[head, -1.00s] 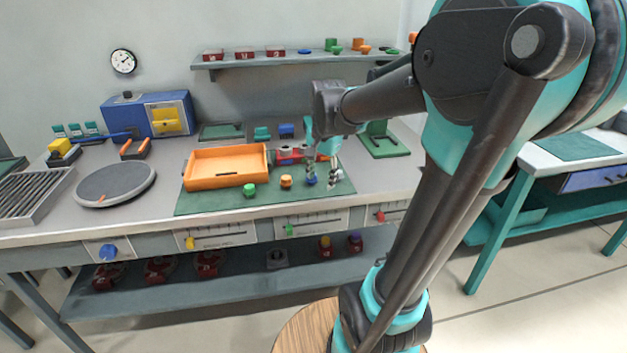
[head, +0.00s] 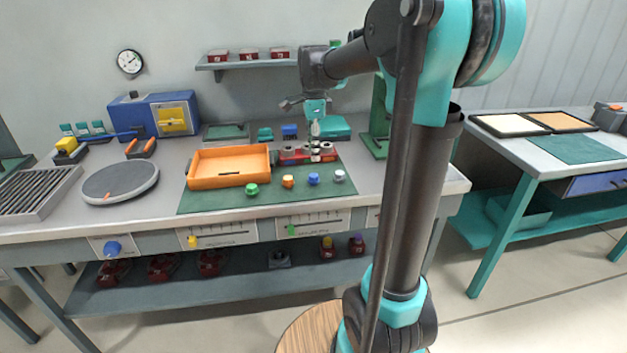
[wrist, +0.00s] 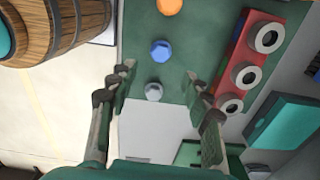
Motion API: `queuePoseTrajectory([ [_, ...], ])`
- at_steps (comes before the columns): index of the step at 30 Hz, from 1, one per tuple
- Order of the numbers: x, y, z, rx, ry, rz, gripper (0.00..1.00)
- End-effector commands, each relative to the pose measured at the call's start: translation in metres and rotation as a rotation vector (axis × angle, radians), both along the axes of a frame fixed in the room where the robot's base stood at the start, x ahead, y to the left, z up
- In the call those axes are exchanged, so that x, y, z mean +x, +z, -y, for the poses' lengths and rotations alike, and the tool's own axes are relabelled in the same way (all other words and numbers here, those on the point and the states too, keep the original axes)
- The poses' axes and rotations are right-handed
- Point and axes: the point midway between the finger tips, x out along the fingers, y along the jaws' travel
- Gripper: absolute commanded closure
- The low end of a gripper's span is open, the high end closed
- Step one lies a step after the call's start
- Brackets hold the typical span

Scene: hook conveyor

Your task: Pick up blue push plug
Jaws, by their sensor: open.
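The blue push plug (head: 313,178) stands on the green mat (head: 225,203), between an orange plug (head: 288,181) and a pale grey plug (head: 339,175). In the wrist view the blue plug (wrist: 161,51) lies just beyond the fingertips, and the pale grey plug (wrist: 153,92) appears between the fingers. My gripper (wrist: 160,82) is open and empty, with its fingers spread. In the head view my gripper (head: 315,143) hangs above the mat, over the red block's area behind the plugs. It is clear of the blue plug.
A red block with pale rings (head: 294,156) lies behind the plugs. An orange tray (head: 229,182) and a green plug (head: 251,189) are to the left. A green stand (head: 376,145) rises at the right. A wooden barrel (wrist: 62,28) shows in the wrist view.

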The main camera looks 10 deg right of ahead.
Motion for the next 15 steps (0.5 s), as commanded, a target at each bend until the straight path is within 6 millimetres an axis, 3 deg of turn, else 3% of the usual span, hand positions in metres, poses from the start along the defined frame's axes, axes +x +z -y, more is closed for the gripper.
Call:
queuePoseTrajectory([
  [6,0.0,-0.038,0.0,0.0,0.001,0.0,0.51],
  [15,0.001,-0.06,0.0,0.0,0.001,0.0,0.51],
])
